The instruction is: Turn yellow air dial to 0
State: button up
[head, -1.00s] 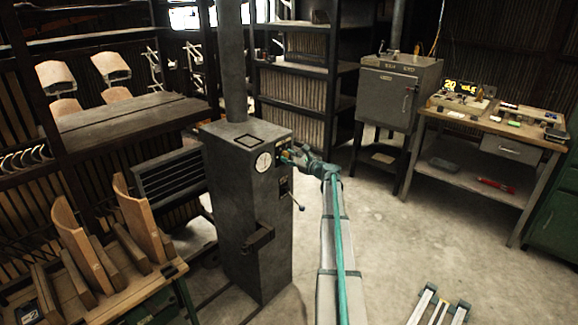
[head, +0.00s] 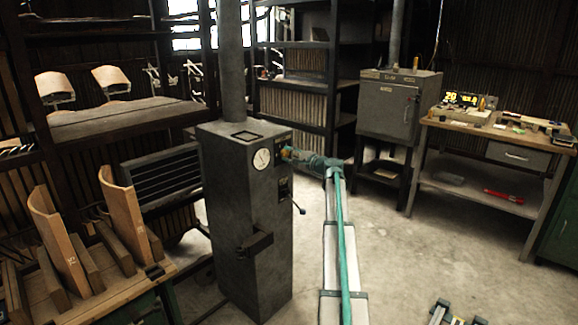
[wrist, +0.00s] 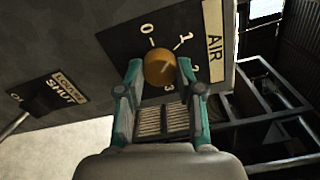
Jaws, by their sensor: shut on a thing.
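The yellow-orange air dial (wrist: 160,67) is a round knob on the dark panel in the wrist view. The numbers 0, 1, 2 and 3 curve around it, with 0 at its upper left and 3 below it, close to the right finger. No pointer mark shows on it, so its setting cannot be told. My gripper (wrist: 160,72) has its teal fingers on both sides of the dial and is shut on it. In the head view my gripper (head: 290,154) is against the upper side of the grey cabinet (head: 232,210), and the dial is mostly hidden there.
An AIR label (wrist: 215,42) is right of the dial. A lever with a SHUT label (wrist: 60,90) is at the left. A round gauge (head: 261,159) is on the cabinet. A wooden rack (head: 125,215) stands left; a workbench (head: 490,150) stands right.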

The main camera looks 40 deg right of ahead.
jog(key=n+b, duration=0.4)
jog(key=b, duration=0.1)
jog(key=n+b, duration=0.2)
jog(key=shift+f, duration=0.25)
jog(key=shift+r+n+b, duration=0.25)
jog(key=shift+n+b, duration=1.25)
jog(key=shift+b, duration=0.15)
jog(key=o, duration=1.2)
jog(key=shift+c, duration=0.2)
jog(key=s+d, duration=0.2)
jog(key=s, duration=0.9)
jog(key=shift+s+d, duration=0.15)
jog(key=shift+s, duration=0.25)
